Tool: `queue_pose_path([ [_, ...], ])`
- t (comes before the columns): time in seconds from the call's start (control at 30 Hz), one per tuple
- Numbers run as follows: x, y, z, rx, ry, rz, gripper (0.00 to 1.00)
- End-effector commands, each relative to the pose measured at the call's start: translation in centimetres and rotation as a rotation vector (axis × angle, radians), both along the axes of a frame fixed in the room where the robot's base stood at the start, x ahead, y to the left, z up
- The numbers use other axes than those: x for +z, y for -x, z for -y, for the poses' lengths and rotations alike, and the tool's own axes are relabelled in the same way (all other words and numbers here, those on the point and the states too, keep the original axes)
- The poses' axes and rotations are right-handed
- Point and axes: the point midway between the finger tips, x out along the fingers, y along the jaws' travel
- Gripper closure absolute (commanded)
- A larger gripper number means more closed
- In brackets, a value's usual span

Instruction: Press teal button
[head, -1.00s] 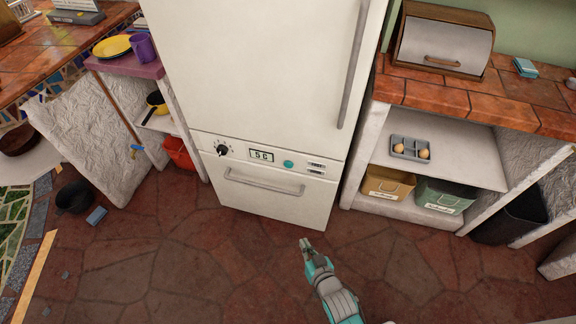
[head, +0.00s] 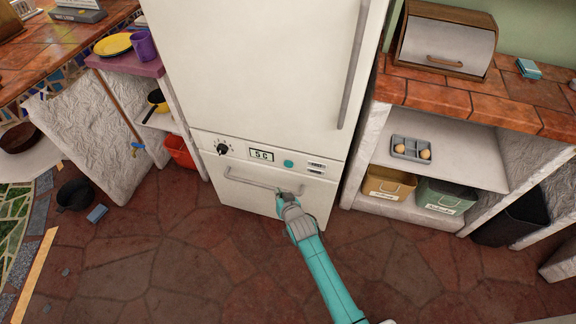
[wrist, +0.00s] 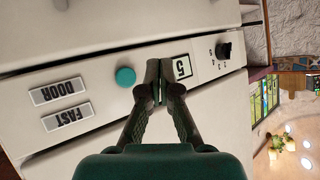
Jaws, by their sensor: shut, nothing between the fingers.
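The teal button (head: 288,164) is a small round button on the white fridge's control panel, between the "5 C" display (head: 261,155) and two small labels. In the wrist view the teal button (wrist: 125,77) is just left of my fingertips, uncovered. My gripper (head: 289,190) is shut and empty, in front of the lower drawer, below the button in the head view. In the wrist view my gripper (wrist: 160,84) points at the panel and its tips overlap the edge of the display. I cannot tell how far the tips are from the panel.
A black dial (head: 222,148) sits left of the display. The labels (wrist: 63,104) read "DOOR" and "FAST" in the wrist view. A drawer handle (head: 262,180) runs below the panel, close to my gripper. Open stone floor (head: 180,260) lies in front of the fridge.

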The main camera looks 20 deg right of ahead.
Motion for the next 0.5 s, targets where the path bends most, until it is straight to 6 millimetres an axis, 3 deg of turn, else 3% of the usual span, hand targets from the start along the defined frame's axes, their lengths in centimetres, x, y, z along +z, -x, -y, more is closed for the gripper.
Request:
queue_pose_path([
  [0.27, 0.0, -0.1, 0.1, 0.000, 0.000, 0.000, 1.00],
  [0.5, 0.1, -1.6, 1.2, -0.002, -0.001, 0.002, 1.00],
])
